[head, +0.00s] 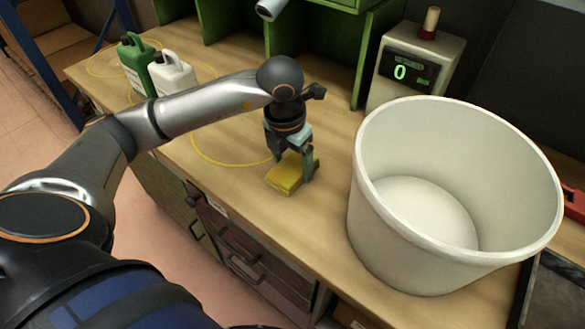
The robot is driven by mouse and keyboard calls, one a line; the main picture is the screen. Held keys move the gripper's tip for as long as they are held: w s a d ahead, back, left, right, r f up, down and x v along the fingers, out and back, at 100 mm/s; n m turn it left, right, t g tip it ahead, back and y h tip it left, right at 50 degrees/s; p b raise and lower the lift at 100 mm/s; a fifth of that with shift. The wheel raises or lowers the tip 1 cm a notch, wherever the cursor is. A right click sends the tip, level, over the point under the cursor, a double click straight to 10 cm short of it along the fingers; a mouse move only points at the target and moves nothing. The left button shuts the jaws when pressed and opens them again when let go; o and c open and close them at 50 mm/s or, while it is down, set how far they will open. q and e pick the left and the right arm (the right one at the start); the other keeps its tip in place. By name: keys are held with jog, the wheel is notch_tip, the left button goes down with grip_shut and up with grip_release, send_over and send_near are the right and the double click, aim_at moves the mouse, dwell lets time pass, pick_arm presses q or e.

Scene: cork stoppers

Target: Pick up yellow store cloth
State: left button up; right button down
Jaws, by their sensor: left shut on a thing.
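The yellow cloth (285,176) is a small folded pad on the wooden workbench, left of a large white tub. My left gripper (292,168) points down over it, with its fingers on either side of the cloth, and is shut on it. The cloth looks to be at or very near the bench top; I cannot tell whether it is lifted. My right gripper is not in view.
The large white tub (385,215) stands right of the cloth, empty inside. A green jug (136,62) and a white jug (172,74) stand at the left.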

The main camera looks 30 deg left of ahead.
aim_at(294, 165)
pick_arm(q)
jog(key=shift+c, duration=0.6)
jog(key=shift+r, duration=0.6)
notch_tip(294, 165, up, 2)
jog(key=shift+r, duration=0.2)
jog(key=s+r, duration=0.4)
jog(key=shift+a+r, duration=0.2)
jog(key=shift+r, duration=0.1)
jog(key=s+r, duration=0.5)
jog(key=s, duration=0.5)
jog(key=shift+a, duration=0.35)
jog(key=shift+f, duration=0.1)
